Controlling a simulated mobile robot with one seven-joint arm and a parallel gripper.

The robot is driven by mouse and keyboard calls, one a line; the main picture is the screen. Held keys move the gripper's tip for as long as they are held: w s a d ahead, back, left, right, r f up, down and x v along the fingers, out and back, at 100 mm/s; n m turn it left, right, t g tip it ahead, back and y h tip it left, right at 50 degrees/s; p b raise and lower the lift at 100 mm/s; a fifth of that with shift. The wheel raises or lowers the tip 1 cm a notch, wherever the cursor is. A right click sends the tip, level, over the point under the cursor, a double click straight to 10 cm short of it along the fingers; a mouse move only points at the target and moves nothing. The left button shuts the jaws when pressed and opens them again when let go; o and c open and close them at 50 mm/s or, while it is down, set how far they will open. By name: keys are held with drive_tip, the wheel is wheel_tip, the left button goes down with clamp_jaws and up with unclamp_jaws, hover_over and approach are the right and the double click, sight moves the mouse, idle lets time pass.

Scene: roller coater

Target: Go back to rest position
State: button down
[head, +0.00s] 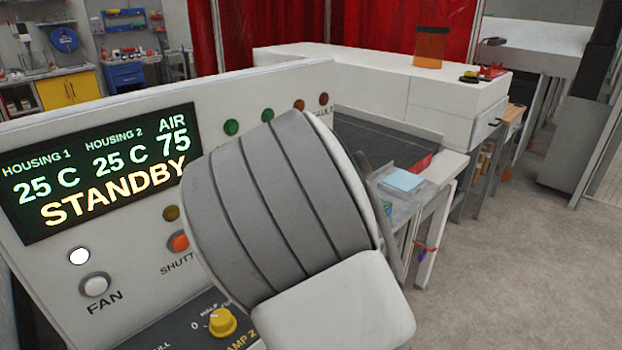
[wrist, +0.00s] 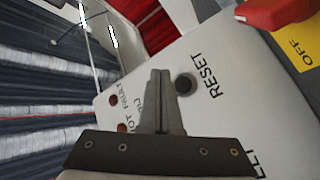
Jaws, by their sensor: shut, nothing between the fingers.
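My gripper (wrist: 159,75) shows in the wrist view with its two fingers together and nothing between them. It is in front of a white control panel (wrist: 140,82), close to a dark round button (wrist: 185,84) beside the word RESET. I cannot tell whether the fingertips touch the panel. In the head view my grey and white arm covers the middle of the machine's panel (head: 290,85), and my gripper is hidden behind it. The panel's display (head: 100,170) reads STANDBY, with both housings at 25 C and air at 75.
A red switch handle (wrist: 272,12) on a yellow OFF plate (wrist: 298,40) is near the gripper. Below the display are a FAN button (head: 95,285) and a yellow knob (head: 222,322). A long white machine (head: 455,100) stands behind. Grey floor (head: 520,260) on the right is clear.

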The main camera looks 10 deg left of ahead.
idle(0.4)
drive_tip(key=s+d+f+m+g+h, duration=0.1)
drive_tip(key=s+d+f+m+g, duration=0.1)
drive_tip(key=s+d+m+g, duration=0.35)
drive_tip(key=s+d+r+m+g, duration=0.1)
drive_tip(key=s+d+r+g, duration=0.1)
drive_tip(key=s, duration=0.6)
drive_tip(key=s+d+r+m+g, duration=0.2)
drive_tip(key=s+d, duration=0.3)
drive_tip(key=s, duration=0.4)
drive_tip(key=s+d+r+m+g+h, duration=0.1)
drive_tip(key=s+d+r+m+g, duration=0.1)
drive_tip(key=s, duration=0.6)
drive_tip(key=shift+s+d+g, duration=0.3)
drive_tip(key=shift+d+g, duration=0.35)
drive_tip(key=shift+g, duration=0.1)
drive_tip(key=shift+m, duration=0.25)
